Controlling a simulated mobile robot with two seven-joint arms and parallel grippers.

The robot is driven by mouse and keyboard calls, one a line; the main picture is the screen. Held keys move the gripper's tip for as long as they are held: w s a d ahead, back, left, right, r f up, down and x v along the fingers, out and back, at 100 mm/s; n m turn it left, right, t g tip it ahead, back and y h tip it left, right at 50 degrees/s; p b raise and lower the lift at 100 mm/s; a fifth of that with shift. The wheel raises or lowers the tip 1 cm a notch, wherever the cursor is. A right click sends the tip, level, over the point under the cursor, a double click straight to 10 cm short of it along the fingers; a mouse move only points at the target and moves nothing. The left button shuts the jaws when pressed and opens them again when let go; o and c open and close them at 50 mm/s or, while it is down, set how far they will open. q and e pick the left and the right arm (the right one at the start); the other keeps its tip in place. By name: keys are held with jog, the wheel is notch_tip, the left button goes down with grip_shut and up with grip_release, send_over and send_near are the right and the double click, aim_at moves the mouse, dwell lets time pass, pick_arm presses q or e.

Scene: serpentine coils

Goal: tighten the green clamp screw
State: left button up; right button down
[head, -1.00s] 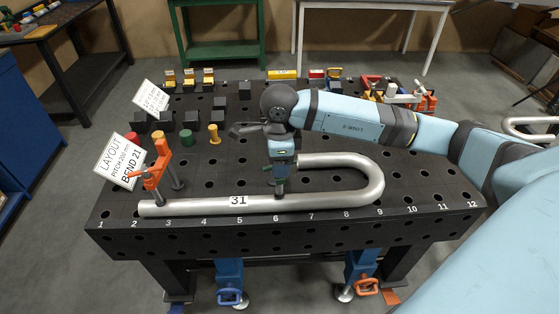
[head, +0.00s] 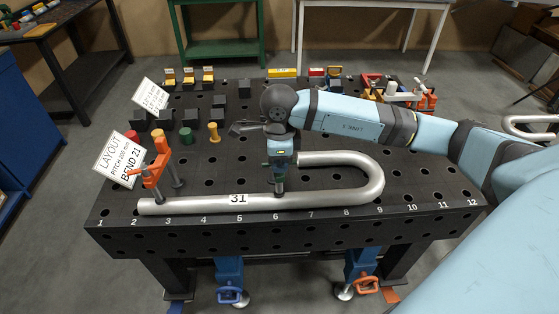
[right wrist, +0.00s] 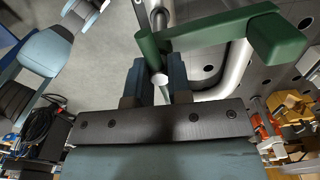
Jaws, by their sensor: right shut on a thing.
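The green clamp (right wrist: 220,32) shows in the right wrist view, with its arm running across the top above a steel pipe. Its screw (right wrist: 160,78) stands between my fingers. My right gripper (right wrist: 157,85) is shut on the screw. In the head view my right gripper (head: 279,183) points down at the front straight leg of the U-bent pipe (head: 325,198), near hole 6, and hides most of the clamp. I cannot tell how firmly the clamp bears on the pipe. My left gripper is not in view.
An orange clamp (head: 152,172) stands at the pipe's left end, beside a layout card (head: 117,160). Black blocks (head: 187,118) and coloured pegs (head: 213,131) stand further back on the perforated table (head: 420,185). More clamps (head: 405,95) lie at the back right.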

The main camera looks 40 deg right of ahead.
jog(key=m+b, duration=0.1)
jog(key=m, duration=0.1)
jog(key=shift+f+m, duration=0.1)
jog(key=shift+m, duration=0.2)
jog(key=m+b, duration=0.2)
jog(key=m, duration=0.1)
jog(key=shift+m, duration=0.3)
jog(key=m, duration=0.2)
jog(key=shift+m+b, duration=0.35)
jog(key=shift+m, duration=0.05)
jog(key=m, duration=0.2)
jog(key=shift+m, duration=0.4)
jog(key=m+b, duration=0.1)
jog(key=m, duration=0.8)
jog(key=shift+r, duration=0.2)
jog(key=m, duration=0.4)
jog(key=shift+m+p, duration=0.3)
jog(key=shift+p, duration=0.1)
jog(key=m+p, duration=0.1)
jog(key=m, duration=0.3)
jog(key=m+p, duration=0.1)
jog(key=m, duration=0.2)
jog(key=shift+m, duration=0.4)
